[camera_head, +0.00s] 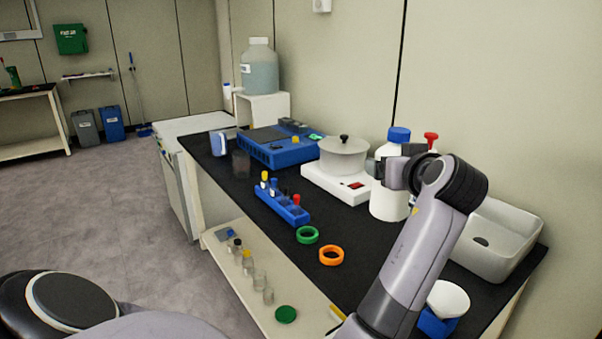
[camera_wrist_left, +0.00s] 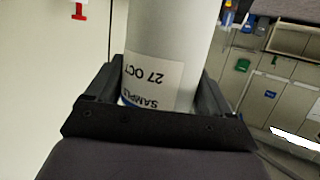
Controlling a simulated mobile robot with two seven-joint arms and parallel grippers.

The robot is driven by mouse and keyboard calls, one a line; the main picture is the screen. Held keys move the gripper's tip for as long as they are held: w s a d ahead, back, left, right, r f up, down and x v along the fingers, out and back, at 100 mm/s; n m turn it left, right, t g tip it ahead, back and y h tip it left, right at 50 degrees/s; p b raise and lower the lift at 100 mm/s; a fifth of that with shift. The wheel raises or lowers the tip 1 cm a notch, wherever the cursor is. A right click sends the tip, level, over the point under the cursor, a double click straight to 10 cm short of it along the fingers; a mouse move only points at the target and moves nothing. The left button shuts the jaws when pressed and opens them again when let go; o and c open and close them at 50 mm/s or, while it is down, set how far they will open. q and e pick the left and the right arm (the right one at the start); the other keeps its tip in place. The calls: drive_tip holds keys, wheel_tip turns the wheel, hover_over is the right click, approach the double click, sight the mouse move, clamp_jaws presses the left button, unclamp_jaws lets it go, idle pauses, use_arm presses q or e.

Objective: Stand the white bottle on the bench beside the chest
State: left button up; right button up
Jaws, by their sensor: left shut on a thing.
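The white bottle (camera_head: 388,205) with a blue cap is upright at the back of the black bench (camera_head: 362,228), right of the white hotplate. I cannot tell whether its base touches the bench. My left gripper (camera_head: 390,173) is shut around its body from the right. In the left wrist view the gripper (camera_wrist_left: 152,85) has the bottle (camera_wrist_left: 160,40) between its fingers, with an upside-down label reading "SAMPLE 27 OCT". A low white chest-like cabinet (camera_head: 185,124) stands at the bench's far left end. My right gripper is not in view.
A pot (camera_head: 343,157) on a hotplate (camera_head: 335,184) and a blue device (camera_head: 277,150) stand left of the bottle. Green (camera_head: 307,235) and orange (camera_head: 331,255) rings lie in front.

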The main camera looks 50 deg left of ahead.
use_arm(q)
drive_tip(key=shift+w+a+f, duration=0.1)
drive_tip(key=shift+f, duration=0.2)
wheel_tip(320, 180, down, 19)
idle(0.3)
drive_tip(key=shift+f, duration=0.15)
drive_tip(key=shift+f, duration=0.15)
drive_tip(key=o, duration=1.3)
